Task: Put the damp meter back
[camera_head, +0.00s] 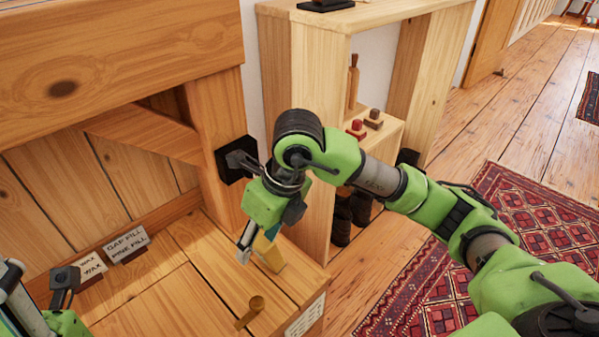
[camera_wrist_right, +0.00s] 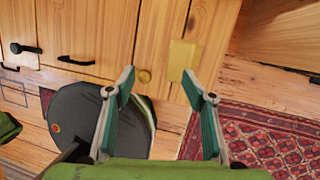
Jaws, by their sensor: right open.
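My right gripper (camera_head: 247,245) is open above the right part of the wooden bench top (camera_head: 190,290). A yellow block (camera_head: 268,255) stands on the bench just beside its fingers; I cannot tell for certain that it is the damp meter. In the right wrist view the open fingers (camera_wrist_right: 163,85) are empty, and the yellow block (camera_wrist_right: 183,60) lies beyond them, nearer the right fingertip. Part of my left arm shows at the lower left, with what may be its gripper (camera_head: 62,285); its jaws are not clear.
A small brass-coloured piece with a round top (camera_head: 256,304) stands near the bench front. Labels reading wax and gap fill (camera_head: 127,245) stand at the back. A black square plate (camera_head: 235,160) is on the post. An open shelf (camera_head: 315,120) stands right of the bench.

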